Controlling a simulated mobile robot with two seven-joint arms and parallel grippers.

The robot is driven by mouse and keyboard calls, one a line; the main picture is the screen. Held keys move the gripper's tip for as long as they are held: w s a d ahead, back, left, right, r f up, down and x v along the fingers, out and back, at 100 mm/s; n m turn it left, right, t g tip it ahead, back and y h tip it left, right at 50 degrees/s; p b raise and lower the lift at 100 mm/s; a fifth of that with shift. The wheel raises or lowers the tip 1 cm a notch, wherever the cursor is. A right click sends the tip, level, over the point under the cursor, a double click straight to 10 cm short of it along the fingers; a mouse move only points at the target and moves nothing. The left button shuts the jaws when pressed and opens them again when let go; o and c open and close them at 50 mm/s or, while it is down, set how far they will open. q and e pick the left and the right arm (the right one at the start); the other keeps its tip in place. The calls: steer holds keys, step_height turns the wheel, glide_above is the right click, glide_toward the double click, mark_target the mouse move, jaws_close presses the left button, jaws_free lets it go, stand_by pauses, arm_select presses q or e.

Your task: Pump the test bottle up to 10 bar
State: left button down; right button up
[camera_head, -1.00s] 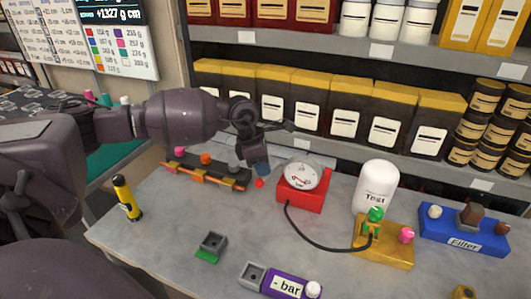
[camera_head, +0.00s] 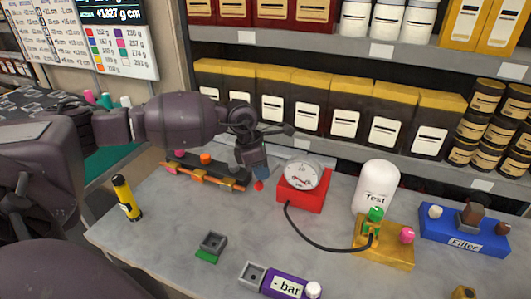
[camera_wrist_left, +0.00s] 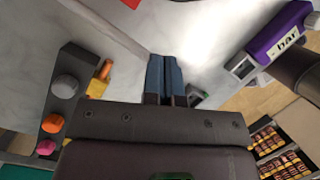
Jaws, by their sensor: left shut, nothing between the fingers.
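The white test bottle (camera_head: 378,188), labelled "Test", stands behind a yellow block (camera_head: 398,254) with a green fitting (camera_head: 375,214) and a pink knob (camera_head: 407,235). A round gauge (camera_head: 302,174) sits on a red base (camera_head: 301,202); its reading is too small to tell. A black hose (camera_head: 312,241) runs from it to the yellow block. My left gripper (camera_head: 261,173) is shut and empty, pointing down left of the gauge; its blue fingers (camera_wrist_left: 165,78) are together in the wrist view. A small red spot (camera_head: 258,186) shows at the fingertips. My right gripper is not in view.
A dark rack (camera_head: 204,172) with coloured knobs lies beside the left gripper. A purple "- bar" block (camera_head: 288,285), a grey-green piece (camera_head: 212,246), a yellow-black cylinder (camera_head: 127,199) and a blue "Filter" block (camera_head: 463,232) are on the table.

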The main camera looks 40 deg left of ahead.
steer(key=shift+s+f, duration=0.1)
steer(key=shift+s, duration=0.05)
arm_select(q)
steer(key=shift+s+f, duration=0.15)
steer(key=shift+f, duration=0.05)
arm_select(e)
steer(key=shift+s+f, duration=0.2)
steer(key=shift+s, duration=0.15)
arm_select(q)
steer(key=shift+s+d+f, duration=0.1)
steer(key=shift+s+f, duration=0.1)
steer(key=shift+f, duration=0.05)
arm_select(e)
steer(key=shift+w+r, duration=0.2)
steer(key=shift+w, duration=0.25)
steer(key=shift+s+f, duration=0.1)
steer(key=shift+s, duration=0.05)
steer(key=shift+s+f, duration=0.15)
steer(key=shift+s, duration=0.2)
